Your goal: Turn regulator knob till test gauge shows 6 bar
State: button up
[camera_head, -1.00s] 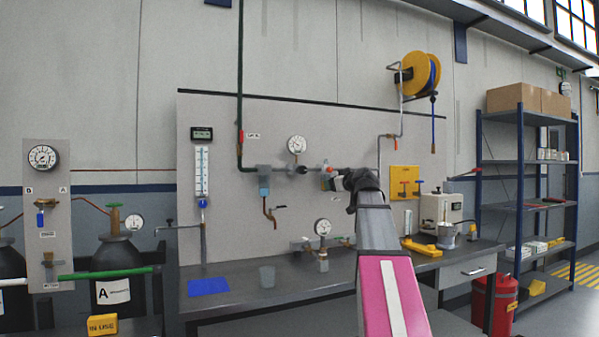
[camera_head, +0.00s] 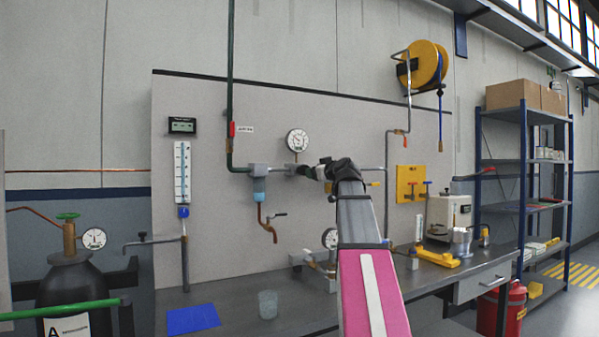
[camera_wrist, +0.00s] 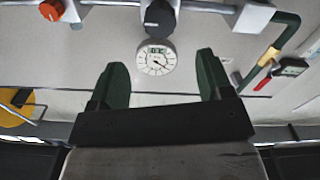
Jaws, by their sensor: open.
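A black knob (camera_wrist: 159,18) sits on the grey pipe fitting at the top of the wrist view, likely the regulator knob. A round white gauge (camera_wrist: 156,58) is beside it; in the head view this gauge (camera_head: 297,139) is on the panel above the pipe. A second gauge (camera_head: 330,238) stands on the bench, partly hidden by my arm. I cannot tell which is the test gauge, and the readings are too small to be sure of. My gripper (camera_wrist: 162,68) is open and empty, its green fingers apart, facing the panel and clear of the knob.
An orange knob (camera_wrist: 51,10) is on the same pipe. A filter bowl (camera_head: 259,185) hangs left of the gripper in the head view. The bench (camera_head: 240,290) carries a blue mat (camera_head: 193,319) and a beaker (camera_head: 268,304). A gas cylinder (camera_head: 75,290) stands left.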

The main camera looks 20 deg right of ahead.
jog(key=w, duration=0.3)
jog(key=w+a, duration=0.1)
jog(key=w, duration=0.3)
jog(key=w+a, duration=0.1)
jog(key=w, duration=0.2)
jog(key=shift+w, duration=0.3)
jog(key=c, duration=0.9)
